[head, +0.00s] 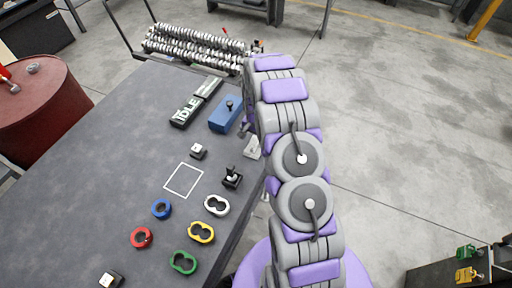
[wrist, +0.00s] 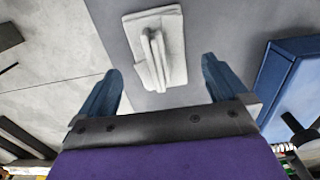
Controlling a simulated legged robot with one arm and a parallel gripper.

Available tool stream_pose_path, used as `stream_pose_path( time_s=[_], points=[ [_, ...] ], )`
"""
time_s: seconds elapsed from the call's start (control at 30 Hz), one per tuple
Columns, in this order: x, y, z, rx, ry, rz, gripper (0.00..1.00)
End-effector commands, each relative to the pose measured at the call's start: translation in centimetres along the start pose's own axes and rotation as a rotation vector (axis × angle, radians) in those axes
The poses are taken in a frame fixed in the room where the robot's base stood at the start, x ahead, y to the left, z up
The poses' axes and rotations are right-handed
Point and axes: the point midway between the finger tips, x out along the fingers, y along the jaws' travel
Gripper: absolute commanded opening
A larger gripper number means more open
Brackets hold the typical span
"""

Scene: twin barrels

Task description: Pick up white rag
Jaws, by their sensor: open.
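The white rag (wrist: 170,28) lies on the grey table top, a flat piece with a raised fold along its middle. In the wrist view it is ahead of my gripper (wrist: 161,67), roughly between the lines of the two blue fingers. The fingers are wide apart with nothing held between them. In the head view the rag (head: 252,148) shows at the table's right edge, partly hidden by my arm. My gripper is mostly hidden behind the arm there.
A blue box (head: 226,114) stands close to the rag; it also shows at right in the wrist view (wrist: 292,75). Coloured rings, small black blocks and an IDLE sign (head: 187,110) are on the table (head: 120,150). A red barrel (head: 45,110) stands left.

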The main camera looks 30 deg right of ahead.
Motion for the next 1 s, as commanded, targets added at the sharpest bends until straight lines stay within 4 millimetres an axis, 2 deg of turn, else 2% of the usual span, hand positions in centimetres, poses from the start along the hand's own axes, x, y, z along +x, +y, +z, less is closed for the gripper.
stream_pose_path(
  time_s=[0.1,0.2,0.43,1.0],
  points=[
    [2.1,0.2,0.1,0.000,0.000,0.001,1.00],
    [3.0,0.2,0.0,0.000,0.000,-0.001,1.00],
    [3.1,0.2,0.0,0.000,0.001,-0.001,1.00],
    [3.1,0.2,0.0,0.000,0.000,-0.001,0.45]
  ],
)
